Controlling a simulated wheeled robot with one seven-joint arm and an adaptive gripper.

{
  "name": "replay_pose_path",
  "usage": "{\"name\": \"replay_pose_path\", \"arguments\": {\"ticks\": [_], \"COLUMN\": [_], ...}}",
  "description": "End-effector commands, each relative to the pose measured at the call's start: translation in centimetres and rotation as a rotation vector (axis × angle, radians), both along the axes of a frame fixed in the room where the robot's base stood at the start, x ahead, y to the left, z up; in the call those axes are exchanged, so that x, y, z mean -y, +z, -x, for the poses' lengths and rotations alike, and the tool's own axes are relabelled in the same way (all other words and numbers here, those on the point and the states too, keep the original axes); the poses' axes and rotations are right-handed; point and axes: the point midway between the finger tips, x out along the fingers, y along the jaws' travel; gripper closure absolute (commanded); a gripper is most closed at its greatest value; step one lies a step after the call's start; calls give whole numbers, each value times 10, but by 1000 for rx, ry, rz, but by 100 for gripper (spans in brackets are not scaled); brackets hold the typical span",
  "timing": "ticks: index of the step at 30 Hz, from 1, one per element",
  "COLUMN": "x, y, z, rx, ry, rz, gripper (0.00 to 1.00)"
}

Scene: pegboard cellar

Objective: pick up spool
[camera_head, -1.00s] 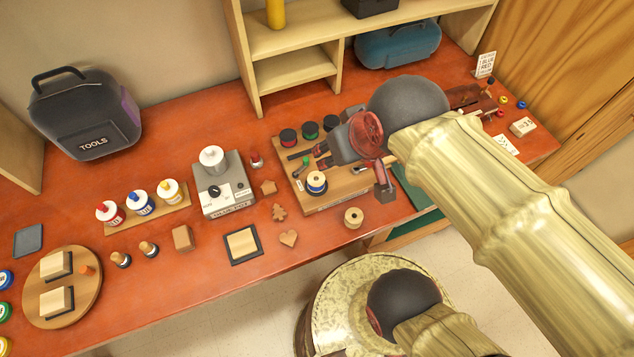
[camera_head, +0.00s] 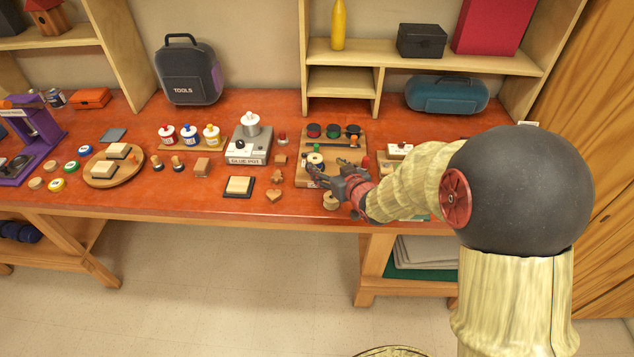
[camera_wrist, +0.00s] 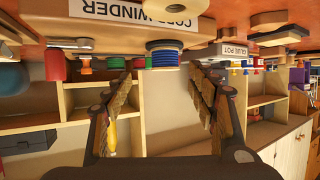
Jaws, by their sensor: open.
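A plain wooden spool (camera_head: 330,200) stands at the front edge of the red-brown bench, just below my gripper in the head view. My gripper (camera_head: 340,184) is open and empty, low over the bench's front. In the wrist view, which is upside down, the blue-wound spool (camera_wrist: 163,52) appears ahead between the fingers (camera_wrist: 162,82).
A glue pot (camera_head: 243,158) and a heart-shaped wooden piece (camera_head: 274,195) are left of the board. Red, green and black round pieces (camera_head: 333,131) stand at the board's back. A shelf unit (camera_head: 342,84) rises behind. Open floor lies before the bench.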

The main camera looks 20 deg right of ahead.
Motion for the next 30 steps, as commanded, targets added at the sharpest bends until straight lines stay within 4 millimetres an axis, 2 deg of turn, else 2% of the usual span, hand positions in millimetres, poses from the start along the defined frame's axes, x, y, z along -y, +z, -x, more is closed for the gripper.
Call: {"name": "replay_pose_path", "arguments": {"ticks": [11, 21, 30], "x": [-9, -19, -19], "y": [-13, -24, -24], "z": [-32, -71, -74], "rx": [10, 9, 9], "ry": [8, 6, 5], "rz": [-5, -4, -5], "gripper": [42, 42, 44]}}
